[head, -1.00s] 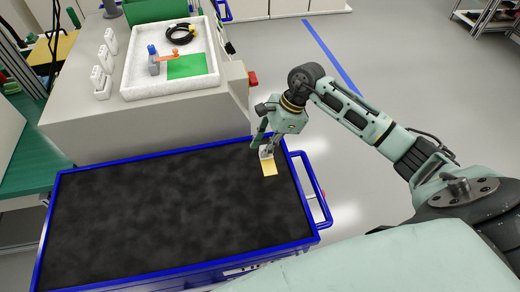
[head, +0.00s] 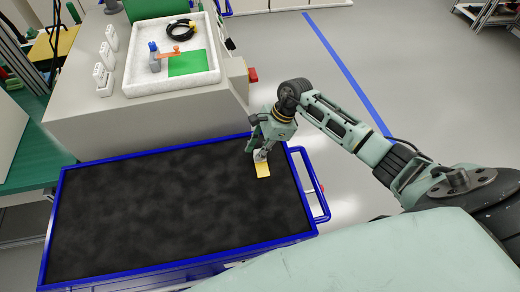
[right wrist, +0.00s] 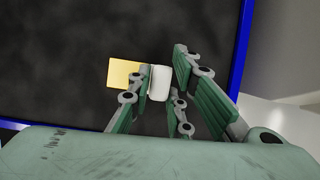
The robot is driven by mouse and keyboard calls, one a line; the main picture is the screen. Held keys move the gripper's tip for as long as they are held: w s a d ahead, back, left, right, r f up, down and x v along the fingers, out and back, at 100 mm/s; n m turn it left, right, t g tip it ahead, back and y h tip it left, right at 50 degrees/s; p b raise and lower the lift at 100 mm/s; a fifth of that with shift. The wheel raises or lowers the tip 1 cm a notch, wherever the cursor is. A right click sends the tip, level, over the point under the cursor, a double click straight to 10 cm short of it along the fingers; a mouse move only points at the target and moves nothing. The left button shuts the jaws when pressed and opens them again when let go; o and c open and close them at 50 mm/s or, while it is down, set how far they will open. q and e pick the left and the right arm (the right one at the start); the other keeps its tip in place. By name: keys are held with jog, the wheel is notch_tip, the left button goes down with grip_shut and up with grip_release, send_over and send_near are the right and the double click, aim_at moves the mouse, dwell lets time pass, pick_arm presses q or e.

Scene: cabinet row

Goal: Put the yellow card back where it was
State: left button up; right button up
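The yellow card (head: 263,170) is over the black top of the blue-edged cart (head: 170,215), near its far right corner. In the right wrist view, the card (right wrist: 122,73) has a white block-like part (right wrist: 160,83) at one end. My right gripper (head: 260,153) is at that end, with its fingers (right wrist: 158,85) closed around the white part. I cannot tell whether the card touches the cart top. My left gripper is not in view.
Behind the cart, a grey machine bears a white tray (head: 130,82) with a green sheet (head: 194,62), a black cable coil (head: 183,29) and an orange part (head: 169,53). White sockets (head: 104,80) stand left of the tray. Most of the cart top is clear.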

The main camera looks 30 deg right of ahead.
jog(key=o, duration=0.3)
jog(key=shift+r, duration=0.15)
jog(key=shift+d+r, duration=0.2)
jog(key=b+v, duration=0.3)
jog(key=v, duration=0.8)
jog(key=shift+r, duration=0.25)
